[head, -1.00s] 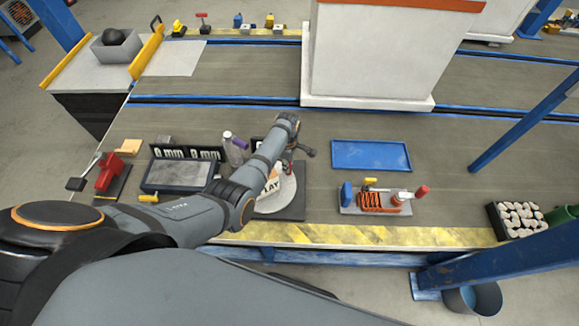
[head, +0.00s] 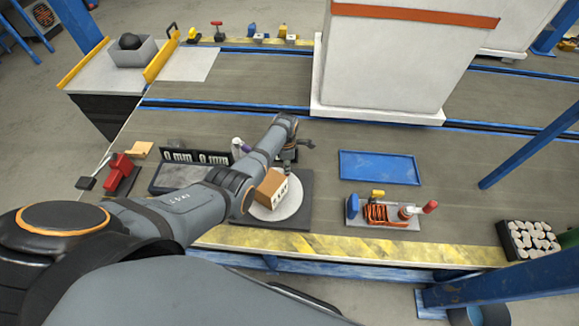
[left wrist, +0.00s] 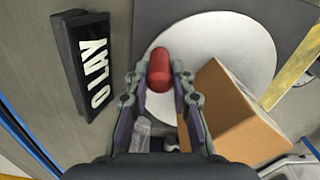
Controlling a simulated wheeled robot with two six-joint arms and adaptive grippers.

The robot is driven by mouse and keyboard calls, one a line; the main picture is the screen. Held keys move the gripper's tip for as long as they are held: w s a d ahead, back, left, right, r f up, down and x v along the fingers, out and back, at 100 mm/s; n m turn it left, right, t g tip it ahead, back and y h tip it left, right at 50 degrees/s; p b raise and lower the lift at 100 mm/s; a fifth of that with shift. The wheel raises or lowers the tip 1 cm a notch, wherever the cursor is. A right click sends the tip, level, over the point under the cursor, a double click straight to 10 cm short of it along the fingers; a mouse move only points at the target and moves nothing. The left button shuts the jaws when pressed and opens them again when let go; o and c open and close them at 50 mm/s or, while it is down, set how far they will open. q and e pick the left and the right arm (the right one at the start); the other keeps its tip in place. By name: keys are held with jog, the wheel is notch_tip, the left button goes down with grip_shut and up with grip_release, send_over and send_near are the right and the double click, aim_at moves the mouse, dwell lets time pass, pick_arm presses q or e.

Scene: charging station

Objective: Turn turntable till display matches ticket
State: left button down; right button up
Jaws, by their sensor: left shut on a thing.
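The turntable's white disc (head: 292,207) sits on a dark base (head: 301,219) near the front edge. A brown cardboard box (head: 270,186) stands on the disc, partly behind my arm, with small dark marks on one face. My left gripper (head: 288,163) is over the disc's far side. In the left wrist view, its fingers (left wrist: 160,80) are shut on an upright red knob (left wrist: 160,66), with the box (left wrist: 235,115) beside them. Two black panels with white characters (head: 175,156) (head: 213,157) stand at the back left. The nearer one reads about "O LAY" in the left wrist view (left wrist: 90,58).
A blue tray (head: 379,168) and a tool holder with an orange coil (head: 380,213) lie to the right. A grey tray (head: 178,180) and a red clamp-like tool (head: 118,173) are on the left. A large white cabinet (head: 390,65) stands behind.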

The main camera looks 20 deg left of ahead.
pick_arm(q)
jog(key=shift+w+a+n, duration=0.1)
jog(key=shift+a+n, duration=1)
jog(key=shift+n, duration=0.1)
jog(key=shift+s+a+n+p, duration=0.15)
jog(key=shift+a+n+p, duration=0.2)
jog(key=shift+a+n, duration=0.4)
jog(key=shift+s+a+n+p, duration=0.1)
jog(key=shift+a+n+p, duration=0.2)
jog(key=shift+a+n, duration=0.4)
jog(key=shift+n, duration=0.35)
jog(key=c, duration=1.1)
grip_release()
notch_tip(320, 180, up, 12)
jog(key=shift+f, duration=0.1)
